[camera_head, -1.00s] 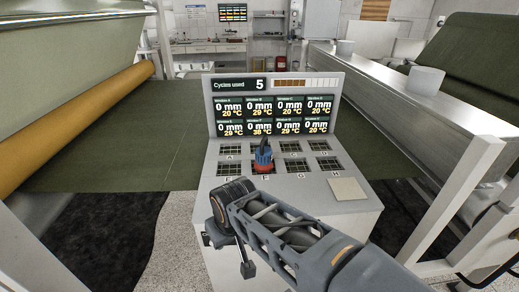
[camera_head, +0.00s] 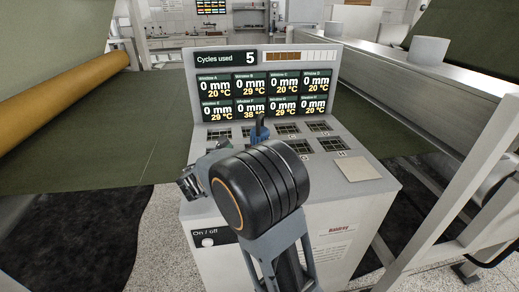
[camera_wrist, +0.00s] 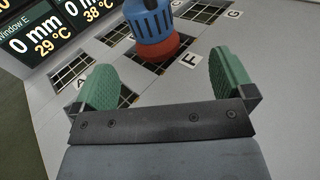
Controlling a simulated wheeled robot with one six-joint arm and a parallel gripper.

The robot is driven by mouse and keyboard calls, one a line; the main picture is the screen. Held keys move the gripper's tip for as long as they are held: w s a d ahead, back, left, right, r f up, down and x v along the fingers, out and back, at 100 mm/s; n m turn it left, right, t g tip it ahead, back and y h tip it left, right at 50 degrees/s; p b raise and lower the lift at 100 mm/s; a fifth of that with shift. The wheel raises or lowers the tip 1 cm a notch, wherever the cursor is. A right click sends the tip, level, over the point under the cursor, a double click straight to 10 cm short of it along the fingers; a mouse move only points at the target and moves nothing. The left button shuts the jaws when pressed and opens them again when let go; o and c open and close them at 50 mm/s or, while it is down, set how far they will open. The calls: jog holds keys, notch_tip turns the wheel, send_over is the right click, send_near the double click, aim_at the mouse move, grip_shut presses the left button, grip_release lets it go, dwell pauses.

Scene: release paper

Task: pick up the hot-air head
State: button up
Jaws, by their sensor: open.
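The hot-air head has a blue ribbed body and a red lower end. In the wrist view the hot-air head (camera_wrist: 150,24) stands at the top, its red end over a grid window beside the label F. In the head view the dark top and blue body of the hot-air head (camera_head: 260,130) show behind my arm joint; its lower part is hidden. My gripper (camera_wrist: 165,82) is open, its two green pads apart with nothing between them. The head is beyond the pads and roughly between their lines. Most of the gripper is hidden in the head view.
The grey console (camera_head: 355,142) has several grid windows and an upright display panel (camera_head: 265,84) behind them. A pale square plate (camera_head: 358,169) lies at its right. A metal beam with a cup (camera_head: 428,52) runs along the right. An orange roller (camera_head: 70,92) is at left.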

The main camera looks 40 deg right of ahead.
aim_at(255, 140)
jog(key=shift+n+t, duration=0.4)
jog(key=shift+n, duration=0.1)
jog(key=x, duration=0.3)
jog(key=w+x, duration=0.1)
jog(key=x, duration=0.3)
jog(key=shift+w, duration=0.1)
jog(key=shift+x, duration=3.3)
jog(key=shift+c, duration=0.2)
jog(key=c, duration=1.5)
jog(key=shift+r, duration=0.15)
jog(key=shift+c, duration=1.3)
